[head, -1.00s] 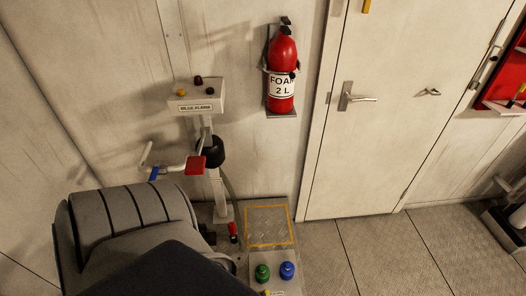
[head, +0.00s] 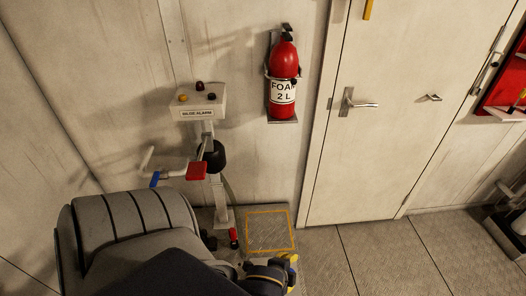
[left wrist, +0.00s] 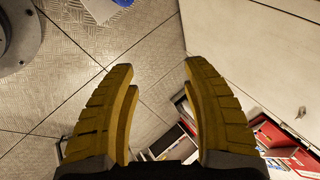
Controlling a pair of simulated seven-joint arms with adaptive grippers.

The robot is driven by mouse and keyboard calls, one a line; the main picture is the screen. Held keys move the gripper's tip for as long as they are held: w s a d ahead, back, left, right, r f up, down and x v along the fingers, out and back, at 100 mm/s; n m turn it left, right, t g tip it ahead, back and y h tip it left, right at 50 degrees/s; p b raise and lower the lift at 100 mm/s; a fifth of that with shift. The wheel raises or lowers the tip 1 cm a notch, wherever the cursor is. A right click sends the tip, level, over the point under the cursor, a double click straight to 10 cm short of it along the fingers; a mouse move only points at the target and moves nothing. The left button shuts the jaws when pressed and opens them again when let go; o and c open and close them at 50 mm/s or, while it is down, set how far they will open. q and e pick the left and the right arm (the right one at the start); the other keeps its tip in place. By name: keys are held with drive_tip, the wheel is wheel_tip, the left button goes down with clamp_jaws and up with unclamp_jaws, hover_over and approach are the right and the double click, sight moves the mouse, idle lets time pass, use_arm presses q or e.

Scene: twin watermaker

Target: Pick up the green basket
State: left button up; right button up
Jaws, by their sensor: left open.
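I see no green basket in either view. My left gripper (head: 289,258) shows at the bottom of the head view, over the white box at the foot of the grey padded shape. In the left wrist view its two yellow ribbed fingers (left wrist: 160,75) are spread apart with nothing between them. Floor plates show beyond them. My left gripper and arm hide most of the white box top. My right gripper is in neither view.
A bilge alarm box (head: 199,100) stands on a post by the wall. A red foam extinguisher (head: 284,80) hangs beside the closed door (head: 390,150). The floor (head: 400,255) at right is open.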

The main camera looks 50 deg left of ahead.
use_arm(q)
drive_tip(key=w+d+f+m+g+h, duration=0.3)
drive_tip(key=d+f+m, duration=0.2)
drive_tip(key=f+m, duration=0.4)
drive_tip(key=s+a+f+m+g, duration=0.1)
drive_tip(key=a+f, duration=0.2)
drive_tip(key=a, duration=0.3)
drive_tip(key=s+a+f+m+g+y, duration=0.1)
drive_tip(key=a+f+g, duration=0.1)
drive_tip(key=a, duration=0.4)
drive_tip(key=s+a+f+m+g, duration=0.1)
drive_tip(key=a+f+m, duration=0.15)
drive_tip(key=a, duration=0.35)
drive_tip(key=shift+n, duration=0.45)
drive_tip(key=f, duration=1)
drive_tip(key=shift+w+a, duration=0.1)
drive_tip(key=shift+w, duration=0.1)
drive_tip(key=shift+a+f, duration=0.2)
drive_tip(key=shift+f, duration=3.4)
drive_tip(key=shift+o, duration=0.2)
clamp_jaws()
